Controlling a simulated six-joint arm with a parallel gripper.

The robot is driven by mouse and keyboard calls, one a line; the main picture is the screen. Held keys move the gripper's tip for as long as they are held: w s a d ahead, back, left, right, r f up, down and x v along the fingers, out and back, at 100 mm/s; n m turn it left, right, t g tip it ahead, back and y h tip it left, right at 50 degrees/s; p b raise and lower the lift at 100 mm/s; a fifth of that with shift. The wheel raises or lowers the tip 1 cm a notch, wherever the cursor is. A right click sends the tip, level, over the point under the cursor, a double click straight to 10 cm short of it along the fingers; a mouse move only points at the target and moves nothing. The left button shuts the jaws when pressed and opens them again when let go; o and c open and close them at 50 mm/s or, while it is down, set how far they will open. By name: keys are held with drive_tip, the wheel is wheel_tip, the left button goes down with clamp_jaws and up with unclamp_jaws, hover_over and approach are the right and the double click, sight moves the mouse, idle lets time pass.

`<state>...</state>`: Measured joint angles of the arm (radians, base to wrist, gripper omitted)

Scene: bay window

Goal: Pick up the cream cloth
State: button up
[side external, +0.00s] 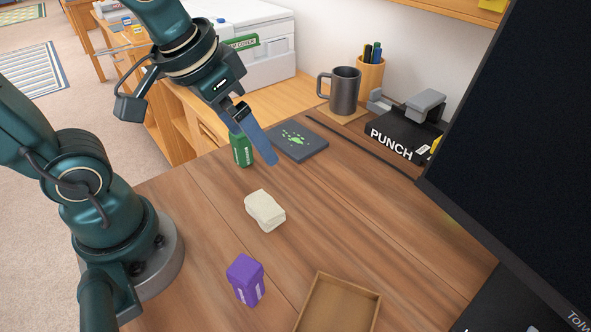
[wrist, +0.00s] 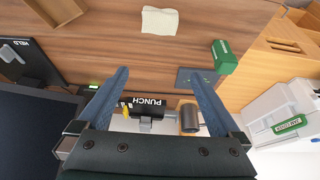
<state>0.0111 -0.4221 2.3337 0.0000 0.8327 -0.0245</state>
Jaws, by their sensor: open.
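The cream cloth (side external: 265,210) is a small folded bundle lying on the wooden desk, in the middle of the side view. It also shows near the top of the wrist view (wrist: 160,20). My gripper (side external: 271,160) is above the desk, higher than the cloth and behind it in the side view, apart from it. In the wrist view its two blue fingers (wrist: 158,78) are spread wide with nothing between them, and the cloth lies beyond their tips. No part of the cloth is hidden by the gripper.
A purple box (side external: 246,279) and a wooden tray (side external: 343,290) stand in front of the cloth. A mug (side external: 344,90), a punch box (side external: 400,135) and a monitor (side external: 520,150) stand farther right. Desk around the cloth is clear.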

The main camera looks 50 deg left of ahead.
sight(269, 201)
drive_tip(key=w+f+g, duration=0.1)
drive_tip(key=f, duration=0.2)
drive_tip(key=w+f+g, duration=0.1)
drive_tip(key=f, duration=0.1)
drive_tip(key=shift+w+d+g, duration=0.2)
drive_tip(key=shift+w+g, duration=0.1)
wheel_tip(269, 201, down, 4)
drive_tip(key=shift+d+r+g, duration=0.1)
drive_tip(key=shift+g, duration=0.7)
drive_tip(key=shift+s+f, duration=0.25)
drive_tip(key=shift+f, duration=2.65)
drive_tip(key=c, duration=1.2)
drive_tip(key=shift+r, duration=0.1)
